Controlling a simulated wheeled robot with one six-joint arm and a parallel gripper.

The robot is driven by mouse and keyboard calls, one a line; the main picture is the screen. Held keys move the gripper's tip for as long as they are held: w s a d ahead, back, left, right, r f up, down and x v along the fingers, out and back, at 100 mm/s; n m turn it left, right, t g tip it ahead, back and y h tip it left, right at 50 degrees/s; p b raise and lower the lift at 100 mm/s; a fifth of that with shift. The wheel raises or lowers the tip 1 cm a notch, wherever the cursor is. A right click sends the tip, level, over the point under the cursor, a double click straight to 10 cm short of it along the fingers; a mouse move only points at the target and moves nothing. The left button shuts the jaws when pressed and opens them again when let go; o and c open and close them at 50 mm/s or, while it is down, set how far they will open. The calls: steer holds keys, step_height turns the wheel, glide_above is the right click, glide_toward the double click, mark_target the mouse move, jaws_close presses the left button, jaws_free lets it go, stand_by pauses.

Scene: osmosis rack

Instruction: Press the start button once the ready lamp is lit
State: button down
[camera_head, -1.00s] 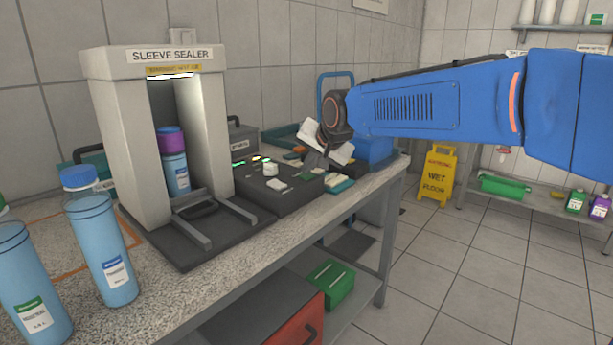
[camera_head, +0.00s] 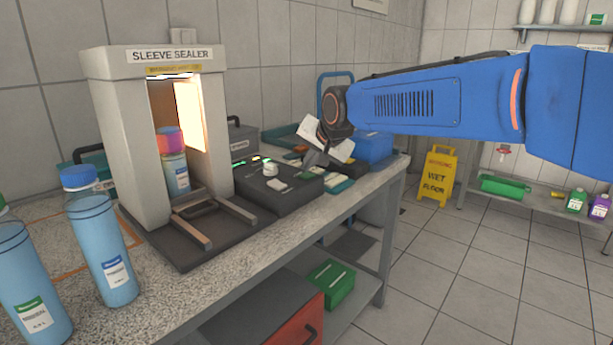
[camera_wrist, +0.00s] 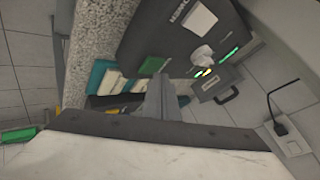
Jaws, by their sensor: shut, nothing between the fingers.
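The sleeve sealer (camera_head: 112,130) stands on the bench with its chamber lit orange inside. A blue cylinder (camera_head: 176,173) with a purple-red looking cap stands in the chamber. The dark control box (camera_head: 270,198) sits to its right. A pale round knob or button (camera_head: 271,170) is on its top; it also shows in the wrist view (camera_wrist: 203,54). Small lit lamps (camera_head: 256,158) lie behind it, greenish and pale; which one is the ready lamp cannot be read. My gripper (camera_wrist: 165,82) is shut and empty, beyond the box's right end, apart from the button.
Small green, white and teal items (camera_head: 335,184) lie right of the control box, below my gripper. A blue container (camera_head: 374,147) stands behind. Two blue bottles (camera_head: 100,240) stand at the front left. A yellow wet-floor sign (camera_head: 437,176) stands on the floor.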

mark_target(309, 177)
steer(key=shift+r, duration=0.25)
steer(key=shift+r, duration=2.5)
steer(key=shift+d, duration=0.1)
steer(key=s+d+f+n+h, duration=0.1)
steer(key=s+d+f, duration=0.2)
steer(key=s+d, duration=0.35)
steer(key=s+d+f+g+h, duration=0.1)
steer(key=s+d+f, duration=0.2)
steer(key=s+d, duration=0.3)
steer(key=s+d+f+n+h, duration=0.1)
steer(key=s+d+f, duration=0.2)
steer(key=s+d, duration=0.35)
steer(key=s+d+f+g, duration=0.1)
steer(key=s+d+f, duration=0.5)
steer(key=s, duration=0.3)
steer(key=s+d+f+n+g+h, duration=0.1)
steer(key=s+d+f, duration=0.5)
steer(key=s+f, duration=0.3)
steer(key=shift+s+d+f, duration=0.2)
steer(key=shift+s+d, duration=0.15)
steer(key=shift+s, duration=0.45)
